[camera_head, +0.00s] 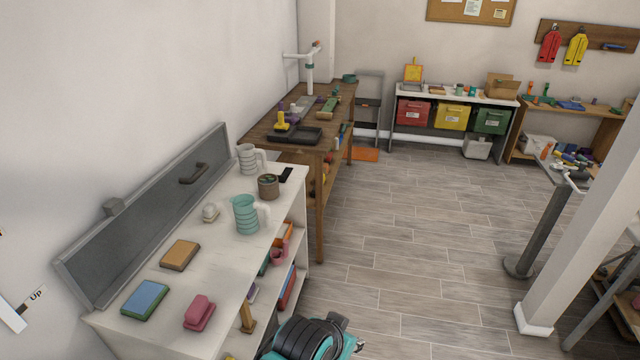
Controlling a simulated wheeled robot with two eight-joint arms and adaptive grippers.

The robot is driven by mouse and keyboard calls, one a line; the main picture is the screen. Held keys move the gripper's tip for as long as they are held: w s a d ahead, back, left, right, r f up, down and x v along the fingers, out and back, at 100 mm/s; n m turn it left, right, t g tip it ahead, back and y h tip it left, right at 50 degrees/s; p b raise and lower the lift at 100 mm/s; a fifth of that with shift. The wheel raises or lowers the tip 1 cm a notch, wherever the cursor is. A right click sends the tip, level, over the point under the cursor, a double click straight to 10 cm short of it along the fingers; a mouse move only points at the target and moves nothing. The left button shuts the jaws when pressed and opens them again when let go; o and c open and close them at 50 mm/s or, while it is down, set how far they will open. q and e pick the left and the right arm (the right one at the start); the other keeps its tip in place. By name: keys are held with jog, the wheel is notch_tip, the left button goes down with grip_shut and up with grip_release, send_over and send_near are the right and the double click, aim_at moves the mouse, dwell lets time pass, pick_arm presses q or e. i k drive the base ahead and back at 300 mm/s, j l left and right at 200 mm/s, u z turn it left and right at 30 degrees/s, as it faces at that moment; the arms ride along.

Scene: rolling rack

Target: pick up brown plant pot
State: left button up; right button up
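A small dark brown pot (268,187) stands upright on the white top of a low shelf unit (227,283), near its far end. Its inside looks greenish. A teal ribbed jug (245,214) stands just in front of it, and a grey-white ribbed jug (248,158) stands behind it to the left. Neither gripper shows in the head view, and nothing is seen touching the pot.
A grey panel (150,222) leans behind. The floor right of the shelf is open.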

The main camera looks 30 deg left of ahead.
aim_at(269, 187)
jog(key=i+u, duration=0.15)
jog(key=i, duration=0.3)
jog(key=i+l+u, duration=0.1)
jog(key=i, duration=0.35)
jog(key=i+l+u, duration=0.15)
jog(key=i, duration=0.3)
jog(key=i+j+u, duration=0.15)
jog(key=i+u, duration=0.65)
jog(key=i+l+u, duration=0.15)
jog(key=i+u, duration=0.25)
jog(key=i+l+u, duration=0.4)
jog(key=i+j, duration=0.1)
